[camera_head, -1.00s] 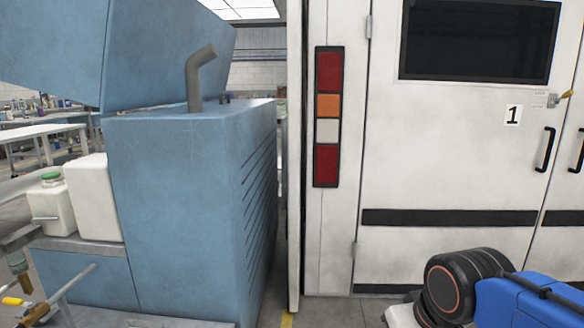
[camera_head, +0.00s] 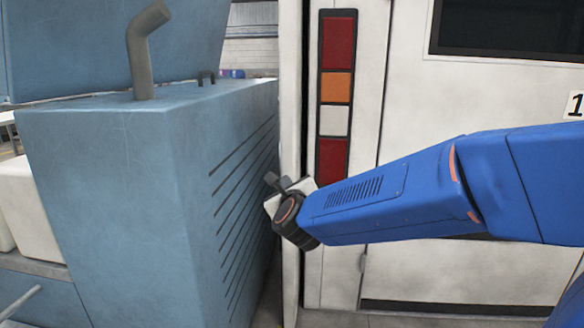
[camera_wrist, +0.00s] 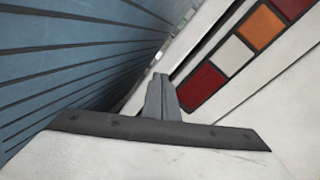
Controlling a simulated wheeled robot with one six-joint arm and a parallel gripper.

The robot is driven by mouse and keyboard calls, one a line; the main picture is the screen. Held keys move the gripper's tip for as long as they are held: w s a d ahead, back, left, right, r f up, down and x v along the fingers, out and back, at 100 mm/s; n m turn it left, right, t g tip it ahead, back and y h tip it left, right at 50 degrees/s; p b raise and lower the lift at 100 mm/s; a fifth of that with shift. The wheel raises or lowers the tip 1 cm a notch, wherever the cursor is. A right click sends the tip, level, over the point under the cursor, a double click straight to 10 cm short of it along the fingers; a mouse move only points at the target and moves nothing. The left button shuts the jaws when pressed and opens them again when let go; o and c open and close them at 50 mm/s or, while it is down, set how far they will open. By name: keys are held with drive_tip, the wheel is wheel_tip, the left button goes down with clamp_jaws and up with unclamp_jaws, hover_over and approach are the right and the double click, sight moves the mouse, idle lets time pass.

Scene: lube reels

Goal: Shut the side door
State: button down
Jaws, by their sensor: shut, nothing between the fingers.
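A white upright panel edge (camera_head: 291,90), which looks like the side door seen nearly edge-on, stands at the van's left corner beside the tail lamp. A dark gap shows between it and the van body. My gripper (camera_head: 271,181) is in front of this edge, between the blue machine and the van, and hides part of the edge. In the wrist view my gripper (camera_wrist: 160,78) has its fingers together and empty, pointing into the narrow space by the lamp. I cannot tell whether the fingers touch the door. Most of the door's face is hidden.
The blue machine (camera_head: 110,200) with side slots and a bent exhaust pipe (camera_head: 143,45) stands close on the left, leaving a narrow gap. The van's white rear (camera_head: 410,280) with its tail lamp strip (camera_head: 336,85) is on the right. The rear doors look closed.

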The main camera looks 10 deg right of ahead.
drive_tip(key=w+m+h, duration=0.1)
drive_tip(key=m+h, duration=0.1)
drive_tip(key=m, duration=0.1)
drive_tip(key=m+h, duration=0.3)
drive_tip(key=m, duration=0.3)
approach(293, 163)
drive_tip(key=x, duration=0.6)
drive_tip(key=shift+w+d, duration=0.15)
drive_tip(key=shift+w, duration=0.05)
drive_tip(key=shift+w, duration=0.1)
drive_tip(key=x, duration=2.9)
drive_tip(key=shift+r, duration=0.35)
drive_tip(key=shift+a, duration=0.25)
